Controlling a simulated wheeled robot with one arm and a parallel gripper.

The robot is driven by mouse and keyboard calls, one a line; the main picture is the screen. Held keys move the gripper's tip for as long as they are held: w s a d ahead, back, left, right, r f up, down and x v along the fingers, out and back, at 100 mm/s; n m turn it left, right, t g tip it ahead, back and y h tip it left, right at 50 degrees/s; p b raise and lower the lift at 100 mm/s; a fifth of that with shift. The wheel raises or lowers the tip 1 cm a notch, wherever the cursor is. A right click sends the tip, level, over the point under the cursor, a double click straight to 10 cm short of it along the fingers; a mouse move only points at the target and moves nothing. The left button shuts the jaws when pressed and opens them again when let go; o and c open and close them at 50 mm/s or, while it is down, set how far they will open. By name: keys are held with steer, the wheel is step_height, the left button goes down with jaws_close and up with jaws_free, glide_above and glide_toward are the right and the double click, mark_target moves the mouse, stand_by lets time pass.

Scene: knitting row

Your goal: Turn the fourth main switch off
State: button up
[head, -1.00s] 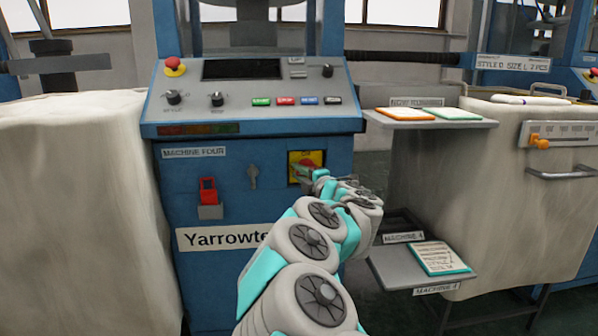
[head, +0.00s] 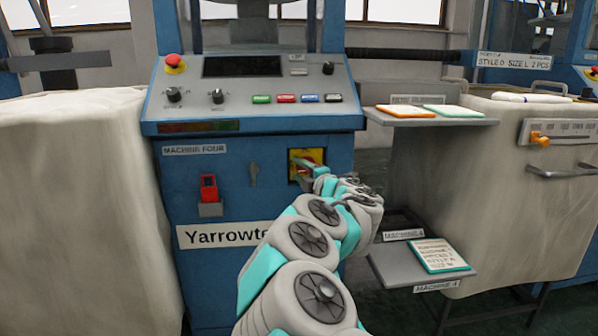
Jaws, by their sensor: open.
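The main switch (head: 316,155) is a red rotary handle on a yellow square plate, on the blue front of the machine labelled "MACHINE FOUR" (head: 194,149). My gripper (head: 303,167) is at the switch, its fingers in front of the plate and covering part of the handle. It is open. I cannot tell whether its fingers touch the handle. The handle's exact angle is partly hidden by my gripper.
A sloped control panel (head: 250,100) with a red stop button (head: 175,64) juts out above the switch. A red padlock (head: 208,188) hangs left of it. A grey shelf (head: 380,118) and a lower shelf (head: 395,265) stand to the right. A pale fabric-covered bin (head: 75,200) fills the left.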

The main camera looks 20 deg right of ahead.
steer(key=s, duration=0.7)
steer(key=shift+s+d, duration=0.35)
steer(key=shift+d, duration=0.05)
steer(key=shift+r, duration=0.1)
